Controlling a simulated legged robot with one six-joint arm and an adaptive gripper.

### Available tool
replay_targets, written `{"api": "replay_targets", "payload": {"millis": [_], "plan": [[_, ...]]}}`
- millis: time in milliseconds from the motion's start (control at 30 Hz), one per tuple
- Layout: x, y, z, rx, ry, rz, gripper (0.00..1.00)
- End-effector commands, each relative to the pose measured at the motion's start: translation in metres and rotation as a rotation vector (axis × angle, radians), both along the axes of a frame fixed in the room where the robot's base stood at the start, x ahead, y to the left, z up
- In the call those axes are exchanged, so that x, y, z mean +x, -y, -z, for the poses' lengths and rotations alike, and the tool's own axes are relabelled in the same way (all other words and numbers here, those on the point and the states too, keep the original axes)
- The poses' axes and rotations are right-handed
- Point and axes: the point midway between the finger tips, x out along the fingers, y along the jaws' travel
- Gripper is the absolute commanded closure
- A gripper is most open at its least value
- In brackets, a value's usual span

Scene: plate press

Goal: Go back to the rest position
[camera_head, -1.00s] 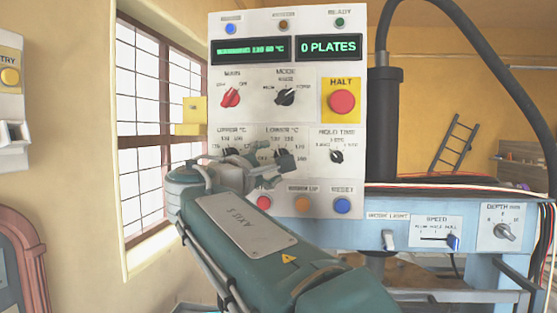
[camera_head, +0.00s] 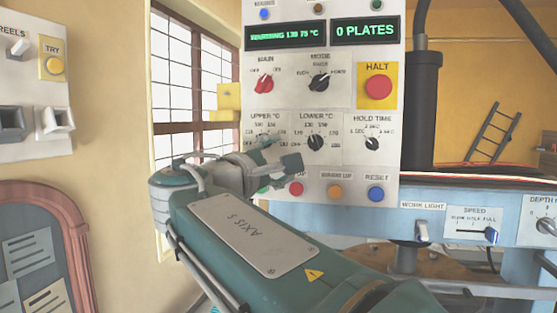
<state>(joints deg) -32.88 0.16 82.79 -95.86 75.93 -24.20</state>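My gripper (camera_head: 278,168) is at the end of my green arm, in front of the lower part of the white control panel (camera_head: 392,185). It is seen from behind, and its fingers are too small and overlapped to read. I see nothing held in it. I cannot tell whether it touches the panel. It partly covers the upper temperature knob and the row of lower buttons.
A red halt button (camera_head: 378,87), a red main knob (camera_head: 264,84) and a mode knob (camera_head: 319,83) are on the panel. A blue machine bench (camera_head: 461,251) is at right. A barred window (camera_head: 180,95) and a wall box (camera_head: 38,105) are at left.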

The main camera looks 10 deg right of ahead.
Motion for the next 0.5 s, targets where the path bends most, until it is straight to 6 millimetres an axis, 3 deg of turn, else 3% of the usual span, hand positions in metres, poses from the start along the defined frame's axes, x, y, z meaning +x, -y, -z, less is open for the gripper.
{"api": "replay_targets", "payload": {"millis": [167, 500], "plan": [[-0.003, 0.013, 0.012, 0.049, -0.028, 0.000, 0.17], [-0.045, 0.082, 0.118, 0.468, -0.193, 0.020, 0.17]]}}
